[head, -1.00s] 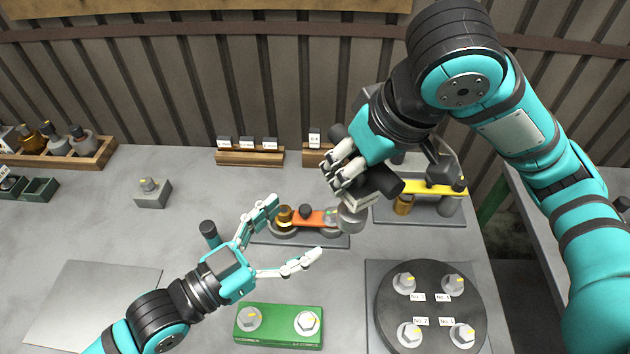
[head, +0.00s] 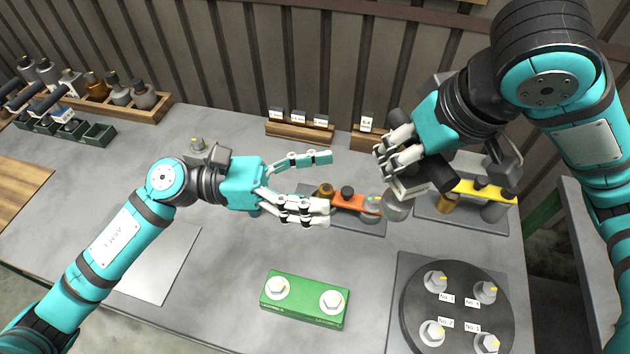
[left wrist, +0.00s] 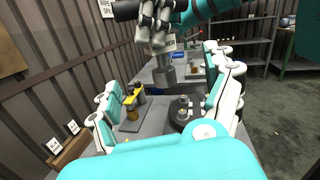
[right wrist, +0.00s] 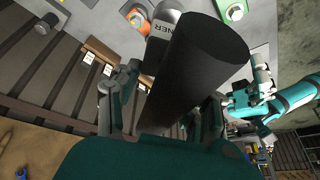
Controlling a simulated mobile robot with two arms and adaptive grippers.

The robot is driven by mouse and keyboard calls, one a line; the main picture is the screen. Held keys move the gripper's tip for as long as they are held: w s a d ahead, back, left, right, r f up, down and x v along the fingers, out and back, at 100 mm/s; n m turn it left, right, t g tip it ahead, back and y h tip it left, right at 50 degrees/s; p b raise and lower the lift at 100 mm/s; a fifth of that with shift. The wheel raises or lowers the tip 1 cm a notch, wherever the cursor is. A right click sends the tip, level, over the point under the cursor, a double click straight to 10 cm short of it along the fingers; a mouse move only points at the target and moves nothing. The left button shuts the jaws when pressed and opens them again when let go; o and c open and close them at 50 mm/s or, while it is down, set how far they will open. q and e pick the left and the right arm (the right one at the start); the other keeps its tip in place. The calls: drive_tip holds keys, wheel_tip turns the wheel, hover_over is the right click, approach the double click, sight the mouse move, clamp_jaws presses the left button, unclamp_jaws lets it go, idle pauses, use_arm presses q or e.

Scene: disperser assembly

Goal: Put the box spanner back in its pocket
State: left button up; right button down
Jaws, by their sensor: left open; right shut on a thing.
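My right gripper (head: 390,158) is shut on the box spanner (head: 438,172), which has a thick black handle and a grey socket end (head: 397,208). The right gripper holds it above the back of the table, between the orange-arm and yellow-arm assemblies. In the right wrist view the black handle (right wrist: 205,60) fills the middle, with a partly hidden white label ending in "NER". My left gripper (head: 322,185) is open and empty, left of the spanner, fingers pointing right. Dark green pockets (head: 99,134) stand at the far left; at least one looks empty, and black-handled tools lie over others.
A wooden rack (head: 150,108) of bottles stands behind the pockets. Small labelled racks (head: 300,132) line the back. A green block (head: 304,300) and a round black plate (head: 455,310) with several hex parts are in front. The table's middle left holds a grey plate (head: 160,262).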

sight(399, 189)
use_arm(q)
drive_tip(key=shift+m+y, duration=0.4)
drive_tip(key=shift+m, duration=0.2)
drive_tip(key=d, duration=0.4)
drive_tip(key=d+f, duration=0.1)
drive_tip(key=d, duration=0.6)
drive_tip(key=shift+w+d+f, duration=0.15)
drive_tip(key=shift+w+d, duration=0.05)
drive_tip(key=shift+d, duration=0.2)
drive_tip(key=c, duration=1)
drive_tip(key=shift+w+a, duration=0.15)
drive_tip(key=shift+w, duration=0.1)
clamp_jaws()
use_arm(e)
drive_tip(key=shift+s+a, duration=0.1)
drive_tip(key=shift+s, duration=0.05)
drive_tip(key=c, duration=0.9)
unclamp_jaws()
drive_tip(key=shift+c, duration=0.2)
use_arm(q)
drive_tip(key=shift+s, duration=0.1)
use_arm(e)
drive_tip(key=o, duration=0.3)
use_arm(q)
drive_tip(key=shift+s, duration=0.1)
use_arm(e)
drive_tip(key=shift+r, duration=0.15)
